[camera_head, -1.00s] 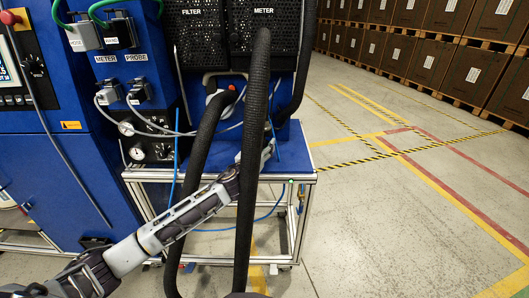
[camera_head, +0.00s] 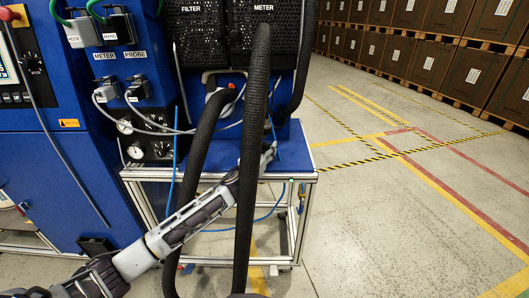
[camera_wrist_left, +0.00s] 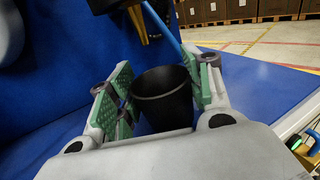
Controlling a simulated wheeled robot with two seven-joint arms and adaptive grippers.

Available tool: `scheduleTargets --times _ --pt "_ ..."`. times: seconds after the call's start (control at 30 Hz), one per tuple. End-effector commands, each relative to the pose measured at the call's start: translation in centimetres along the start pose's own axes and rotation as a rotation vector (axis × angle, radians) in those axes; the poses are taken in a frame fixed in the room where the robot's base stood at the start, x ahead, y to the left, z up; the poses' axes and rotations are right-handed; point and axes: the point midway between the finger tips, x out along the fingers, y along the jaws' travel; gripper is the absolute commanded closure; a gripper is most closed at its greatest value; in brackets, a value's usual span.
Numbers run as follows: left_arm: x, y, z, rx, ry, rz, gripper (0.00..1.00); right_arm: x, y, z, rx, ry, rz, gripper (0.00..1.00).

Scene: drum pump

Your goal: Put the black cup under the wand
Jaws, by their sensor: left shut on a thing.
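My left gripper (camera_wrist_left: 160,84) is shut on the black cup (camera_wrist_left: 162,102), with green pads on both sides of it. The cup is upright, with its open mouth facing the camera. A thin blue rod (camera_wrist_left: 161,22), apparently the wand, slants down to the cup's far right rim. I cannot tell whether its tip is over the mouth or behind it. In the head view my left gripper (camera_head: 268,156) is over the blue table, beside the blue rod (camera_head: 274,128). A black hose partly hides the arm, and the cup is not clear there. My right gripper is not in view.
The blue tabletop (camera_head: 300,155) has free room right of the gripper. A blue cabinet (camera_head: 50,150) with gauges and plugs stands at left. The floor at right is clear.

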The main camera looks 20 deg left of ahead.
Motion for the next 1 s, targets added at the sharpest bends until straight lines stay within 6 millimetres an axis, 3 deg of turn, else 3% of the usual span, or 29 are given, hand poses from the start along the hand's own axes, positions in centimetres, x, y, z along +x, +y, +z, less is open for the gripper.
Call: scheduleTargets --times 0.2,0.57,0.6,0.73,1.0 --pt "0.00 0.08 -0.70 0.001 0.000 0.002 0.67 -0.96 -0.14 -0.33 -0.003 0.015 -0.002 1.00" --pt "0.00 0.07 -0.94 0.001 0.000 0.001 0.67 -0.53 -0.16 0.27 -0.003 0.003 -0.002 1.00" --pt "0.00 0.07 -0.95 0.001 0.000 0.001 0.48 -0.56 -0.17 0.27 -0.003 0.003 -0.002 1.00" --pt "0.00 0.07 -0.93 0.001 0.000 0.001 0.31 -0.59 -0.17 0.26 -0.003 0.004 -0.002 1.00" --pt "0.00 0.06 -0.91 0.001 0.000 0.001 0.29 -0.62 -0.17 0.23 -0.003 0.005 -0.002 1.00"
